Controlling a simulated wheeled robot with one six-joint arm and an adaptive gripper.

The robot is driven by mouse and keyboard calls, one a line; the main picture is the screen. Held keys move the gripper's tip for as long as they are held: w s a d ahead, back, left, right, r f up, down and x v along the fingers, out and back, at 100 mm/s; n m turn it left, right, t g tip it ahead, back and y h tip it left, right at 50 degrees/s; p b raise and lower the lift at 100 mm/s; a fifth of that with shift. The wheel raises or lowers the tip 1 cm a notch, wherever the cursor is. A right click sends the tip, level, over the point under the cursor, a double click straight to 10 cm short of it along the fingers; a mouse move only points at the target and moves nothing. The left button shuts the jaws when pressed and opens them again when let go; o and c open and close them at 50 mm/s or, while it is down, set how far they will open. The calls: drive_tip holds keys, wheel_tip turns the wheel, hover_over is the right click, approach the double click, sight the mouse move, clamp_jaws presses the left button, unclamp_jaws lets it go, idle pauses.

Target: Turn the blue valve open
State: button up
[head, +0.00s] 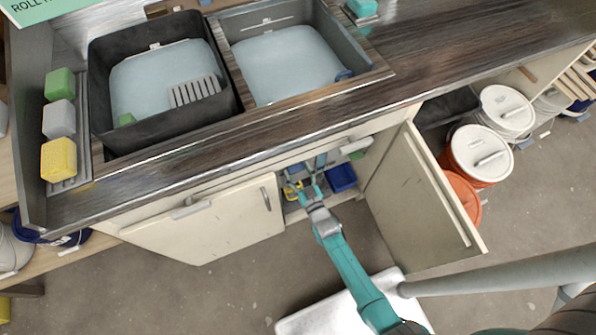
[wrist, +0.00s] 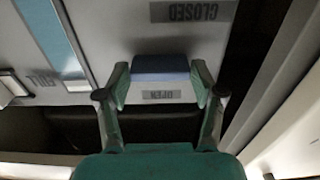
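In the wrist view the blue valve handle (wrist: 160,68) is a flat blue block between the two fingers of my gripper (wrist: 160,80). A finger lies against each end of it, with no clear gap. An OPEN label (wrist: 171,95) is just below the handle in the picture, and a CLOSED label (wrist: 193,11) is above and to the right; both read upside down. In the head view my gripper (head: 308,190) reaches into the open cabinet under the sink. I cannot make out the valve handle clearly there.
The right cabinet door (head: 420,200) stands open beside my arm; the left door (head: 205,225) is to the other side. A blue bin (head: 342,178) and a yellow item (head: 292,190) are close to my gripper. Lidded buckets (head: 478,155) stand at the right.

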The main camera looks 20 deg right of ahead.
drive_tip(key=c, duration=0.5)
drive_tip(key=shift+m, duration=0.3)
drive_tip(key=shift+c, duration=0.2)
drive_tip(key=m, duration=0.3)
drive_tip(key=shift+d, duration=0.1)
drive_tip(key=m, duration=1.4)
drive_tip(key=shift+d+f, duration=0.15)
drive_tip(key=shift+f, duration=0.1)
drive_tip(key=shift+m, duration=0.3)
